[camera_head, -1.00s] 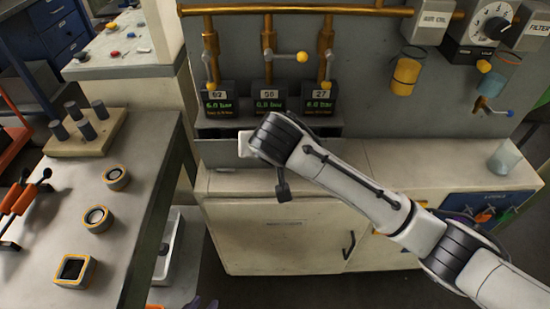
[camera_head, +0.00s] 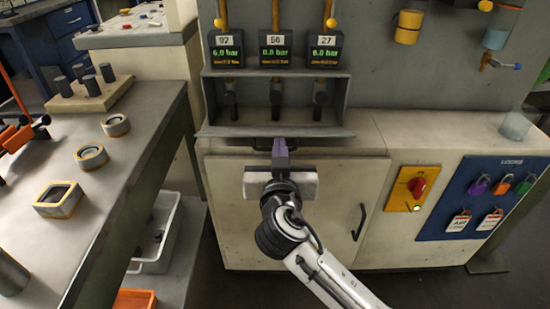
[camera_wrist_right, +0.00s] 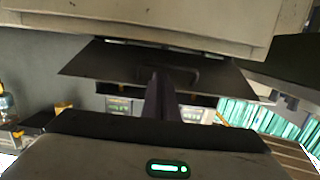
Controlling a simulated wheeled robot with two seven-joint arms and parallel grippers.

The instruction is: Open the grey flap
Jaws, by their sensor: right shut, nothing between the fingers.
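The grey flap (camera_head: 225,131) lies folded down below the three pressure displays, so it shows as a thin ledge. The recess (camera_head: 298,101) behind it is open to view, with three dark valve stubs inside. A dark handle (camera_head: 262,144) sits at the flap's front edge. My right gripper (camera_head: 280,148) is shut, its purple-grey fingers at the middle of that edge, by the handle. I cannot tell whether they touch it. In the right wrist view the flap (camera_wrist_right: 105,65) is a dark plate behind the fingers (camera_wrist_right: 158,98). My left gripper is not in view.
A pale cabinet (camera_head: 230,215) stands below the flap. A yellow switch plate (camera_head: 402,200) and a blue lock board (camera_head: 455,215) are on the right. A workbench (camera_head: 120,175) with ring-shaped parts stands on the left. Brass pipes (camera_head: 276,15) run above the displays.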

